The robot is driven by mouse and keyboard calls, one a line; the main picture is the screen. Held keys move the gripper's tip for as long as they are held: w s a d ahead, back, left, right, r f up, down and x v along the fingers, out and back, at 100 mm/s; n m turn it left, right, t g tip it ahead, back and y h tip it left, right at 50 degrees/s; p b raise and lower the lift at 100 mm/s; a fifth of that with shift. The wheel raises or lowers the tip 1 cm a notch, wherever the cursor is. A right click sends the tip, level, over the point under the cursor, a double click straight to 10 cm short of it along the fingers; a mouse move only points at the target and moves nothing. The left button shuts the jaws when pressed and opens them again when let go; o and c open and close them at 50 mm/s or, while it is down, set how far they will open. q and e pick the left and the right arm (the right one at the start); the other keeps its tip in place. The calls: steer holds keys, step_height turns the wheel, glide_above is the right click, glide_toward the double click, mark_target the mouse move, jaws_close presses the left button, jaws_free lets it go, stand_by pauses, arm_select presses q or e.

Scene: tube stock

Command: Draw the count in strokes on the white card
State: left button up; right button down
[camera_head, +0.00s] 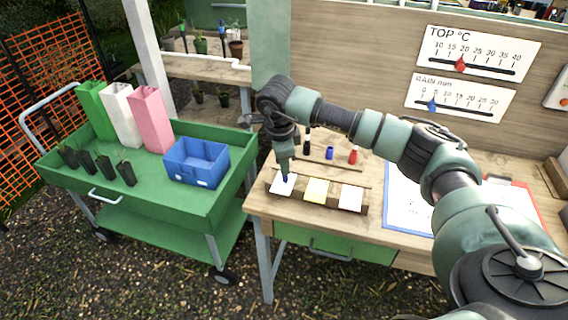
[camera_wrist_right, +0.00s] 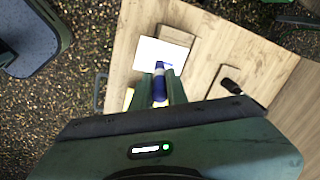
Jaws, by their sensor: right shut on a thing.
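My right gripper (camera_head: 284,167) is shut on a blue marker (camera_wrist_right: 160,86). It holds the marker roughly upright, tip down, over the leftmost white card (camera_head: 278,187), which also shows in the wrist view (camera_wrist_right: 158,54). The marker tip is at or very close to the card; I cannot tell if it touches. Several dark pots with seedlings (camera_head: 104,167) stand on the green cart. My left gripper is not in view.
A black marker (camera_head: 307,141), a small blue piece (camera_head: 329,153) and a red marker (camera_head: 353,156) stand behind the cards. A clipboard (camera_head: 405,212) lies right. The green cart (camera_head: 150,200) carries a blue crate (camera_head: 197,175) and green, white and pink tall containers (camera_head: 122,115).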

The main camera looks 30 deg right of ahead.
steer(key=shift+r, duration=0.1)
steer(key=shift+d+p+v, duration=0.2)
steer(key=shift+p+v, duration=0.6)
steer(key=shift+v, duration=0.55)
steer(key=shift+w+r, duration=0.1)
steer(key=shift+w, duration=0.05)
